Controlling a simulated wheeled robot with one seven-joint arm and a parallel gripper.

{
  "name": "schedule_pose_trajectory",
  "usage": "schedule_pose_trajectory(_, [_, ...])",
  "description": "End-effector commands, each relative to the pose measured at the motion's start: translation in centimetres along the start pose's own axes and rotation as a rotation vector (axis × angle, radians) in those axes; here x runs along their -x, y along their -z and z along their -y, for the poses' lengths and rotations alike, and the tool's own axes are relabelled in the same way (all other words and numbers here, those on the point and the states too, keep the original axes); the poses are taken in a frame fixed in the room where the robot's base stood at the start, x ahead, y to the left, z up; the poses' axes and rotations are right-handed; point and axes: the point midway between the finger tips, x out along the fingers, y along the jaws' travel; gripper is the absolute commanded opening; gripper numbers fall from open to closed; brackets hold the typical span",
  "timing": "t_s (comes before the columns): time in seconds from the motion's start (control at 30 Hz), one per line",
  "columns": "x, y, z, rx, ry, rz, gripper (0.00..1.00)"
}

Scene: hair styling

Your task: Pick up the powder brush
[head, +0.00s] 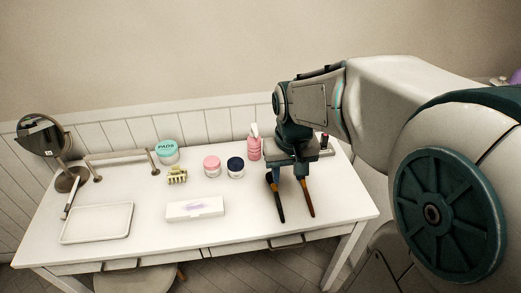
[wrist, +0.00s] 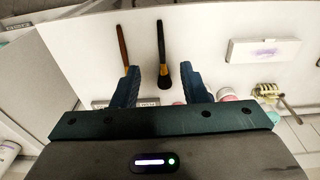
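Two brushes lie on the white table under my gripper. One has a black handle and a wider, dark head with a gold band (head: 280,208), and it looks like the powder brush. The other is a thinner brush with a brown handle (head: 308,201). I cannot tell the height gap.
Left of the gripper on the table (head: 250,215) are a white box (head: 195,208), pink (head: 212,166) and dark blue (head: 235,167) jars, a hair clip (head: 177,175) and a white tray (head: 97,223). A pink bottle (head: 254,148) stands close behind the gripper.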

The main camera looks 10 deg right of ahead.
Motion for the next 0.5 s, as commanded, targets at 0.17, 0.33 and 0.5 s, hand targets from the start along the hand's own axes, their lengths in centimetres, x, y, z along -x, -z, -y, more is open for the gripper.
schedule_pose_trajectory(0.17, [-4.4, 3.6, 0.2, 0.0, 0.011, 0.065, 0.4])
schedule_pose_trajectory(0.33, [-6.3, 5.3, 0.5, 0.002, 0.02, 0.096, 0.4])
schedule_pose_trajectory(0.5, [-8.1, 5.5, 0.6, 0.005, 0.023, 0.105, 0.4])
